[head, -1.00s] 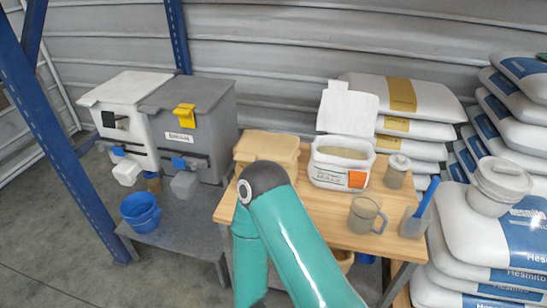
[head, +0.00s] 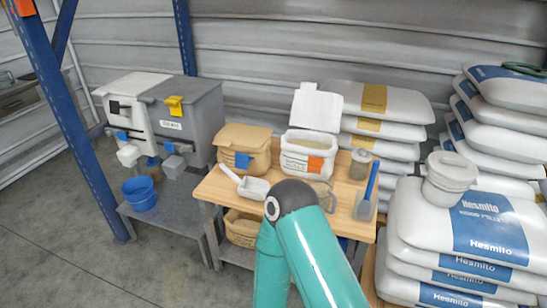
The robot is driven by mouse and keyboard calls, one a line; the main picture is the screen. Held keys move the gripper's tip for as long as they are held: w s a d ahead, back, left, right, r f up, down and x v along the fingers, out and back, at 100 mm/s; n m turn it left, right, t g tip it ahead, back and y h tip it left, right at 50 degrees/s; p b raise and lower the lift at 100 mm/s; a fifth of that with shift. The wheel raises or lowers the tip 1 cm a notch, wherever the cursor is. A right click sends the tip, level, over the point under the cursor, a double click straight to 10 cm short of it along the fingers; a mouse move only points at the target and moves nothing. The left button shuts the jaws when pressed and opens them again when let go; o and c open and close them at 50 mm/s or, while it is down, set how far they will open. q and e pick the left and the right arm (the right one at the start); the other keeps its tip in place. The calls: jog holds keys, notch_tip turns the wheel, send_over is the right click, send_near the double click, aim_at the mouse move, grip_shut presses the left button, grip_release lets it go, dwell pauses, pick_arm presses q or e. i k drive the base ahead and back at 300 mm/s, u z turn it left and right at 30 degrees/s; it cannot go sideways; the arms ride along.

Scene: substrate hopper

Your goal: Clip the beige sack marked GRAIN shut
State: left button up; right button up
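A beige sack (head: 245,138) stands at the left back of the wooden table, its top looking folded over. A blue patch (head: 243,161) shows on its front; I cannot tell whether it is a label or a clip. Another beige sack or bag (head: 243,228) is partly visible on the shelf below the table. The word GRAIN is not legible on either. A yellow clip-like piece (head: 175,106) sits on the front top edge of the grey hopper. A teal arm link of mine crosses the lower middle and hides part of the table. Neither gripper is in view.
Stacked sacks (head: 490,225) fill the right.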

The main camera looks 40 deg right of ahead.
aim_at(242, 160)
jog(key=z, duration=0.15)
jog(key=k, duration=0.35)
jog(key=z, duration=0.9)
jog(key=i, duration=1)
jog(key=u, duration=0.05)
jog(key=k, duration=0.55)
jog(key=z, duration=0.45)
jog(key=i, duration=0.6)
jog(key=z, duration=0.05)
